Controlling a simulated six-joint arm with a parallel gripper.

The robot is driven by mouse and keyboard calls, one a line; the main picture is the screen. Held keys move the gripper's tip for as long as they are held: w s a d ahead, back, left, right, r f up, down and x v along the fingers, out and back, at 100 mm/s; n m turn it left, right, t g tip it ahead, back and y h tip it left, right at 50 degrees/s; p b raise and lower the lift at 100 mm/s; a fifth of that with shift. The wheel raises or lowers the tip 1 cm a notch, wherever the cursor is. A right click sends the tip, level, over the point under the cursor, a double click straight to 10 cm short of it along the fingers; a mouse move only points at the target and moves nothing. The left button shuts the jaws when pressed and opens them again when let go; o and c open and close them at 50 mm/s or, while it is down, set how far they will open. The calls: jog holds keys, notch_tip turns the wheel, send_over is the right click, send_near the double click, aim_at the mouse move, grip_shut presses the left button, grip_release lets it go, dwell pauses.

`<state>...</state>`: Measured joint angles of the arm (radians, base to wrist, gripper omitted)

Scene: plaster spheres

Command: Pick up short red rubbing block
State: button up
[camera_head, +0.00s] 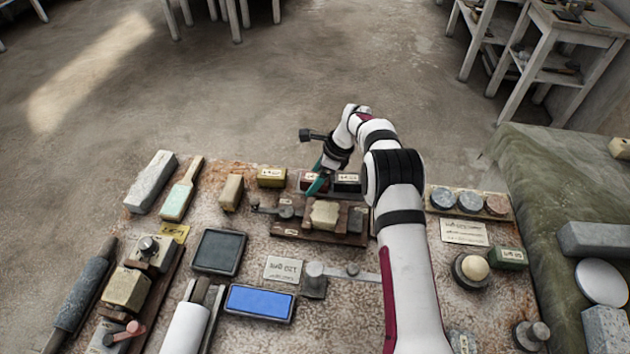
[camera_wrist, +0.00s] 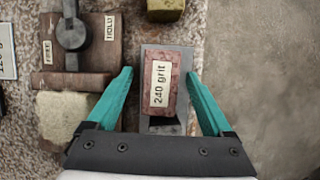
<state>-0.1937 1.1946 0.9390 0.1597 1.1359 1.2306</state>
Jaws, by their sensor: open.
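The short red rubbing block (camera_wrist: 160,90) bears a "240 grit" label and lies in a narrow grey tray (camera_wrist: 165,53) in the wrist view. My gripper (camera_wrist: 160,74) is open, with one teal finger on each side of the block and tray. Gaps show between the fingers and the block. In the head view, the red block (camera_head: 310,180) is partly hidden behind my gripper (camera_head: 318,185).
A dark labelled block (camera_head: 347,184) lies right beside the red one. A yellow-olive block (camera_head: 271,177) lies to the left. A wooden clamp board (camera_head: 290,231) with a pale piece is close in front. Beyond the table's back edge is open floor.

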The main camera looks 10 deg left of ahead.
aim_at(309, 176)
jog(key=shift+f, duration=0.1)
grip_shut()
jog(key=shift+a, duration=0.1)
dwell(0.3)
jog(key=shift+r, duration=0.45)
notch_tip(309, 176, up, 3)
jog(key=shift+r, duration=0.1)
jog(key=s+d+r, duration=0.2)
jog(key=d+r, duration=0.5)
jog(key=d, duration=0.4)
jog(key=shift+s+d, duration=0.15)
jog(key=shift+d, duration=0.1)
jog(key=c, duration=0.7)
grip_release()
grip_shut()
